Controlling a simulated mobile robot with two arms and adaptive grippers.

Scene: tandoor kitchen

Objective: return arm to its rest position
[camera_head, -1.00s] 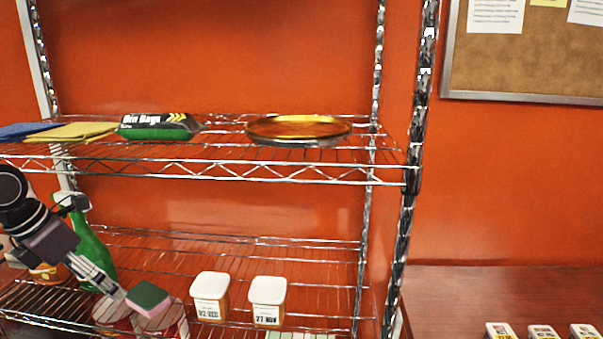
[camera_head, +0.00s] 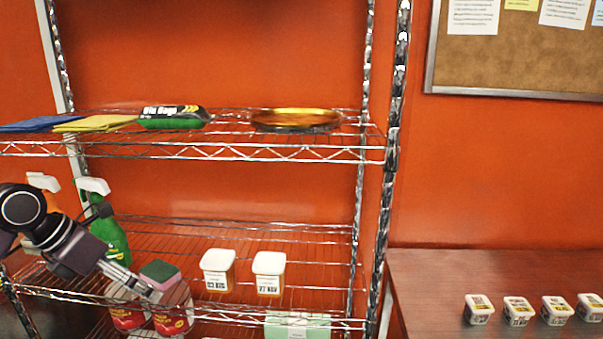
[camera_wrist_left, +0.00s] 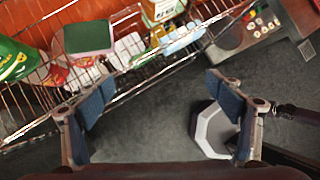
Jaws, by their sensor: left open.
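My left arm comes in from the left in the head view. Its gripper (camera_head: 150,290) is in front of the lower wire shelf, just below and left of a green-and-pink sponge (camera_head: 160,275). In the left wrist view the gripper (camera_wrist_left: 162,100) has its two blue-padded fingers spread wide, with nothing between them but the grey floor beyond. The sponge (camera_wrist_left: 88,38) lies past the left finger, apart from it, green side up on the shelf. My right gripper is not in view.
The lower wire shelf (camera_head: 240,308) holds a green spray bottle (camera_head: 113,240) and two white-lidded containers (camera_head: 218,272) (camera_head: 269,274). Red-labelled tubs (camera_head: 174,318) stand below. The upper shelf carries cloths, bin bags (camera_head: 172,118) and a round pan (camera_head: 296,119). A wooden table (camera_head: 430,275) is at right.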

